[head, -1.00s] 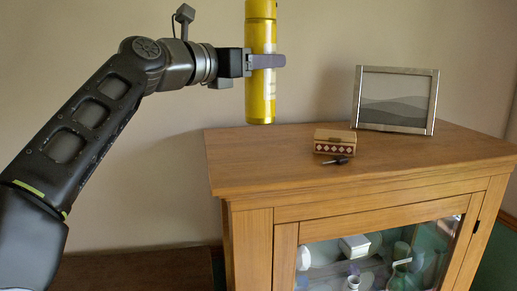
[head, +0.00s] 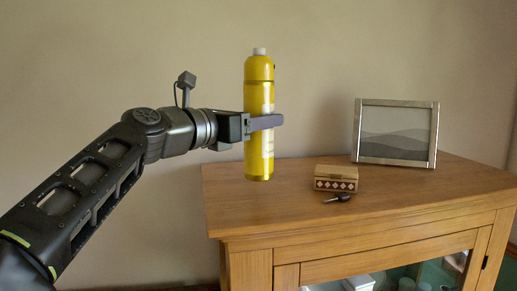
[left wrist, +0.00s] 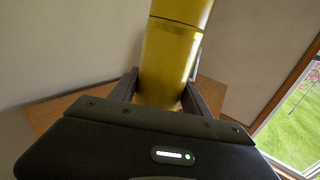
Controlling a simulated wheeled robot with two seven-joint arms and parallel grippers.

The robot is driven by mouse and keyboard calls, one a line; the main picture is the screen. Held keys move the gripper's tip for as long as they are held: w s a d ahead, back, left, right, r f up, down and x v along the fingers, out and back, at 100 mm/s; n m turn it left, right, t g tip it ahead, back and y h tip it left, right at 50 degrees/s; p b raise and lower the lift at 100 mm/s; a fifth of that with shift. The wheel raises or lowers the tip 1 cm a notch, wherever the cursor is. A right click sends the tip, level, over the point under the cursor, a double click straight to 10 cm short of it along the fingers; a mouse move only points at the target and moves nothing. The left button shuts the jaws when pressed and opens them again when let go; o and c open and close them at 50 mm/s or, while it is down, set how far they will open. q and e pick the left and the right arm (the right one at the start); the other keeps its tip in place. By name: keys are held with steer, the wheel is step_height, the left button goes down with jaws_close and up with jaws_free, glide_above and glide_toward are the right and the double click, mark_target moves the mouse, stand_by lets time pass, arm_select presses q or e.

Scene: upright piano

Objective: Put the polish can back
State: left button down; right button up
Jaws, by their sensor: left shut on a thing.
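The polish can (head: 258,125) is yellow with a pale cap and stands upright in my left gripper (head: 265,123). The gripper is shut around the can's middle. The can's base appears over the left part of the wooden cabinet top (head: 285,210); I cannot tell whether it touches the wood. In the left wrist view the can (left wrist: 172,55) fills the space between the two fingers of the left gripper (left wrist: 165,90), and its top is cut off. My right gripper is not in view.
A small patterned box (head: 336,178) and a dark key-like object (head: 338,198) lie right of the can. A silver picture frame (head: 396,161) stands at the back right. The front left of the top is clear. Glass (head: 425,275) fronts the cabinet below.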

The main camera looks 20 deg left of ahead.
mark_target(248, 145)
arm_select(q)
steer(key=shift+f, duration=0.25)
steer(key=shift+f, duration=2.2)
steer(key=c, duration=0.5)
jaws_free()
steer(key=shift+f, duration=0.1)
steer(key=shift+s, duration=0.15)
steer(key=b+v, duration=0.4)
steer(key=v, duration=0.8)
